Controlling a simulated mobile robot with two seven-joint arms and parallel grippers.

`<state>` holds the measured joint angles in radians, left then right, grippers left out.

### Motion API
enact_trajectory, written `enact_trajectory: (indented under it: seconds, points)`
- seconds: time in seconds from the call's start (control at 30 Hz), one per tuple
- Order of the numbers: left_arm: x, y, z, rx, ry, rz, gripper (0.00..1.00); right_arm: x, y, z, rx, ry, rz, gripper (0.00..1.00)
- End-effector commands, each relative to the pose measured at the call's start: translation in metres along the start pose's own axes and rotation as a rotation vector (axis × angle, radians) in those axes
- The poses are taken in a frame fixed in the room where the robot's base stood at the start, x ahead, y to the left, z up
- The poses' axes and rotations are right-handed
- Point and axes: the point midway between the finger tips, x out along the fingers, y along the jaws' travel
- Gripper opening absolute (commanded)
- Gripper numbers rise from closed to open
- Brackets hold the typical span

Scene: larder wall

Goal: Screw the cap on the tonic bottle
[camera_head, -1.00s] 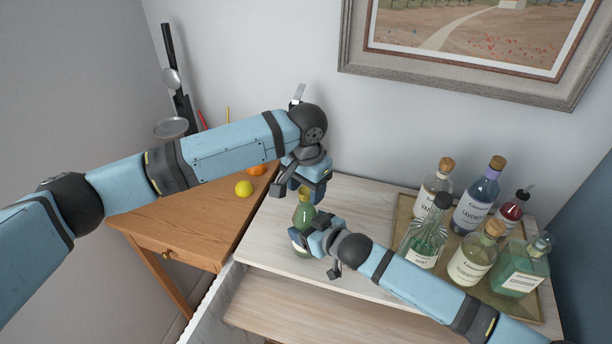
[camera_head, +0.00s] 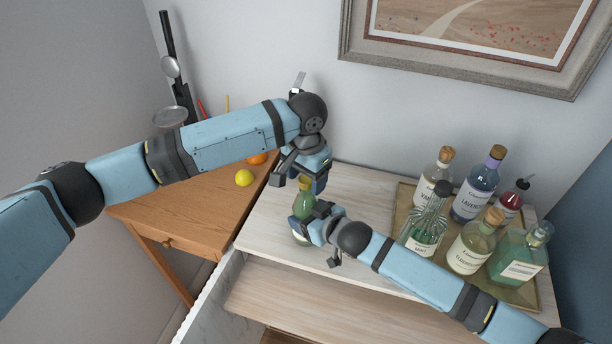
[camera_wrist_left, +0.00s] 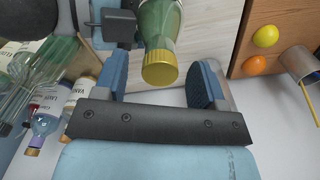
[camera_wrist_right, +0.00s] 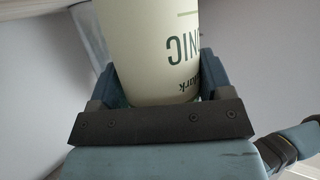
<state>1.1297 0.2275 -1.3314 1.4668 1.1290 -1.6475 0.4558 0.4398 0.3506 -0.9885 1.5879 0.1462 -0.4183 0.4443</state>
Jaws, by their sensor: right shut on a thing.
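The tonic bottle (camera_head: 302,232) is green glass with a pale label and stands upright near the left end of the pale wooden top. My right gripper (camera_head: 315,226) is shut around its labelled body; the label fills the right wrist view (camera_wrist_right: 155,50). The gold cap (camera_wrist_left: 160,67) is on the bottle's mouth; how tightly it sits I cannot tell. My left gripper (camera_head: 303,183) is just above the bottle, pointing down. In the left wrist view its fingers (camera_wrist_left: 160,85) are spread, with the cap between them and a gap on each side.
A tray (camera_head: 402,197) at the right holds several bottles, among them vanilla (camera_head: 436,179), lavender (camera_head: 474,197) and mint (camera_head: 421,240). A lower wooden table (camera_head: 190,222) at the left bears a lemon (camera_head: 244,178) and an orange (camera_head: 257,158). The pale top behind the bottle is free.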

Motion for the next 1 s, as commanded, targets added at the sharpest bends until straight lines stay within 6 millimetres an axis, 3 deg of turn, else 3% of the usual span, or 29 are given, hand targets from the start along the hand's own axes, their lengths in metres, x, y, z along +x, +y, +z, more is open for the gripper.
enact_trajectory:
  seconds: [0.37,0.8,1.0]
  points:
    - [-0.009,0.000,-0.001,0.000,0.002,0.000,0.64,0.000,0.000,0.000,0.000,-0.001,0.000,0.07]
    - [-0.094,0.001,-0.001,0.001,0.002,0.000,0.64,0.000,0.000,0.001,0.000,-0.001,0.000,0.07]
    - [-0.116,0.000,0.000,0.001,0.000,0.000,0.64,0.000,0.000,0.001,0.000,-0.001,0.000,0.07]
